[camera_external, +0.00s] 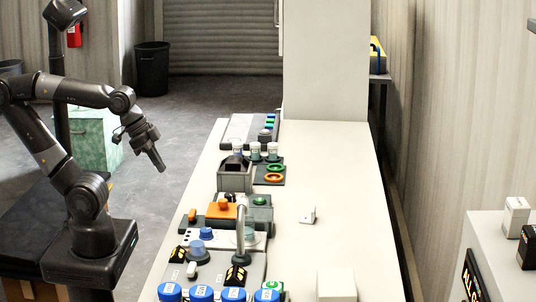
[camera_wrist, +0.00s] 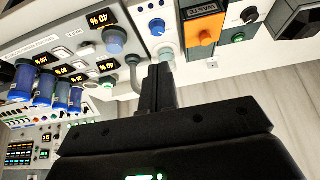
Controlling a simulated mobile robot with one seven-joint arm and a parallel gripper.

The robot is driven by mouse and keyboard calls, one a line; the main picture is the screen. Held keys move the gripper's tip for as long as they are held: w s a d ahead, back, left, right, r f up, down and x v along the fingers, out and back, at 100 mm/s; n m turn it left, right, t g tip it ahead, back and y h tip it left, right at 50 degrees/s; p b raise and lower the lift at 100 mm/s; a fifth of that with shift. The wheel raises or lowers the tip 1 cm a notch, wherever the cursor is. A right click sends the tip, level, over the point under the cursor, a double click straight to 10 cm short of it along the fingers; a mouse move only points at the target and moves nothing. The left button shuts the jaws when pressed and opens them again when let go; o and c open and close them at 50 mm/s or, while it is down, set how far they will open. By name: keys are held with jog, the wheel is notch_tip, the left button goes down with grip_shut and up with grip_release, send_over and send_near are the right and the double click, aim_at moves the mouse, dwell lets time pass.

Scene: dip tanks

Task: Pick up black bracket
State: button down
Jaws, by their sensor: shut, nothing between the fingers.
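My gripper (camera_external: 160,165) hangs in the air left of the long white bench, pointing down, with no part of it touching the bench. In the wrist view its dark fingers (camera_wrist: 160,85) are together and hold nothing. I cannot make out a black bracket for certain. A small dark shape (camera_external: 234,161) shows in the grey open-topped box (camera_external: 235,181) on the bench, right of my gripper in the external view; it is too small to identify. The wrist view does not show that box clearly.
The bench (camera_external: 330,180) carries an orange waste unit (camera_external: 222,211), a curved grey spout (camera_external: 240,233), blue-capped jars (camera_external: 203,293), white-capped jars (camera_external: 255,149) and green and orange rings (camera_external: 275,173). A white pillar (camera_external: 325,65) stands at the back. The bench's right side is mostly clear.

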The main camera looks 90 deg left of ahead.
jog(key=c, duration=2.2)
grip_release()
jog(key=c, duration=0.6)
grip_release()
jog(key=shift+c, duration=0.2)
jog(key=m+g, duration=0.1)
jog(key=m, duration=0.1)
send_over(314, 208)
jog(key=s, duration=0.4)
notch_tip(314, 208, down, 12)
jog(key=shift+h, duration=0.4)
jog(key=shift+a+x, duration=0.15)
jog(key=shift+x, duration=2.55)
jog(key=shift+a+x, duration=0.1)
jog(key=shift+x, duration=2.55)
